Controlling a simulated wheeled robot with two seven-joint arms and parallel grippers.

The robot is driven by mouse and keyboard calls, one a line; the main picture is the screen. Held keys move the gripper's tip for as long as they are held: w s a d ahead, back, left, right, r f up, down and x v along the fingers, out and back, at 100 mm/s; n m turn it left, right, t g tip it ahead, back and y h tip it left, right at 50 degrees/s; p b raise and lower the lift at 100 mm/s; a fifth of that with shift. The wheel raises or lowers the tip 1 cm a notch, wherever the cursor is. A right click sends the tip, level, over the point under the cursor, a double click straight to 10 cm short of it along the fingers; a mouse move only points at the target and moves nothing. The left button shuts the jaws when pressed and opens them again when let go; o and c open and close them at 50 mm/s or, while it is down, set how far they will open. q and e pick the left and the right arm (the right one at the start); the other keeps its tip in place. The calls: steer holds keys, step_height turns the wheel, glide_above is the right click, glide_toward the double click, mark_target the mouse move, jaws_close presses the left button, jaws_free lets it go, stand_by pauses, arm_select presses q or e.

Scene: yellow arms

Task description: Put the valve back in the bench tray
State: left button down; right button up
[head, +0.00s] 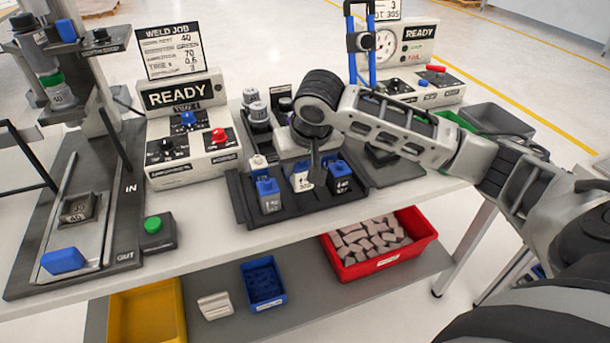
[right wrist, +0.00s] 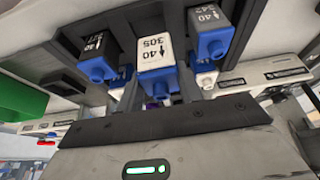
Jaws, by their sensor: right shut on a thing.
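The white valve marked 40 305 (right wrist: 155,58), with a blue end, shows in the middle of the right wrist view, between two darker valves. It also shows in the head view (head: 301,181). My right gripper (head: 316,172) points down at the dark bench tray (head: 290,213) and is shut on this white valve. The valve is within the tray's outline, between a dark valve with a blue top on the left (head: 269,197) and another on the right (head: 341,178). Whether its base touches the tray floor is hidden. My left gripper is not in view.
Two READY consoles, left (head: 185,110) and right (head: 400,75), stand on the bench. Taller grey fittings (head: 258,115) stand at the tray's back left. A press fixture (head: 70,215) fills the left end. Below are a red bin (head: 425,235), blue bin (head: 262,283) and yellow bin (head: 148,315).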

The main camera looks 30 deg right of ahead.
mark_target(305, 177)
steer(key=f, duration=0.1)
steer(key=d+f, duration=0.1)
steer(key=f, duration=0.1)
steer(key=shift+f, duration=0.2)
steer(key=shift+w+a+f, duration=0.1)
steer(key=shift+f, duration=0.2)
steer(key=o, duration=1)
steer(key=shift+f, duration=0.1)
steer(key=p+v, duration=0.1)
steer(key=v, duration=1.1)
